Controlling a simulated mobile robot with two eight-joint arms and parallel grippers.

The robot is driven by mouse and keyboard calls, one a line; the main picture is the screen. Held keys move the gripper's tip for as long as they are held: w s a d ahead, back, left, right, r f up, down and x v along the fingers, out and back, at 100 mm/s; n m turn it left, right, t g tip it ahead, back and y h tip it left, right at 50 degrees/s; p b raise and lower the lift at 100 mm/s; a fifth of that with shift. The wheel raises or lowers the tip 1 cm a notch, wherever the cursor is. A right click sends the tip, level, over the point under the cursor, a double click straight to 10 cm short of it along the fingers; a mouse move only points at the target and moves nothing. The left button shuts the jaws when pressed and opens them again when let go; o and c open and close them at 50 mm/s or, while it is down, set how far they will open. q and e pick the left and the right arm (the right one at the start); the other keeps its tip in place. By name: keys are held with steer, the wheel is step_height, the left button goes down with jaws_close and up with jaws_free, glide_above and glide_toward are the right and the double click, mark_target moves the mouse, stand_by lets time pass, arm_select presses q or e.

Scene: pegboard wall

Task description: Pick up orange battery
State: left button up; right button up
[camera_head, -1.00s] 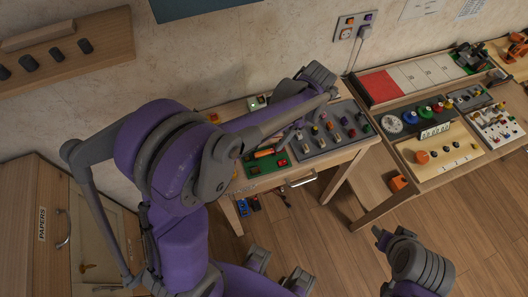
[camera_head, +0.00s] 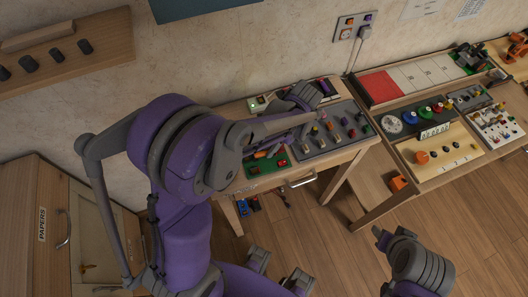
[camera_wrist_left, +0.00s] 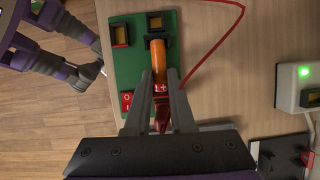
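The orange battery (camera_wrist_left: 159,58) lies on a green board (camera_wrist_left: 128,68) with black holders and a red switch. In the head view, the orange battery (camera_head: 262,154) shows small on the green board (camera_head: 254,171), partly covered by my arm. My left gripper (camera_wrist_left: 160,80) is open in the wrist view, with one finger on each side of the battery's near end. Whether the fingers touch it is unclear. A red part marked with a plus sits between the fingers. In the head view, my left gripper is mostly hidden by its arm. My right gripper (camera_head: 381,237) hangs over the floor, its opening unclear.
A grey board (camera_head: 313,149) with several small coloured parts is right of the green board. A white box with a green light (camera_wrist_left: 305,75) and a red wire (camera_wrist_left: 222,40) are near the gripper. Another table (camera_head: 440,180) stands at right.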

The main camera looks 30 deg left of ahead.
arm_select(q)
jaws_close()
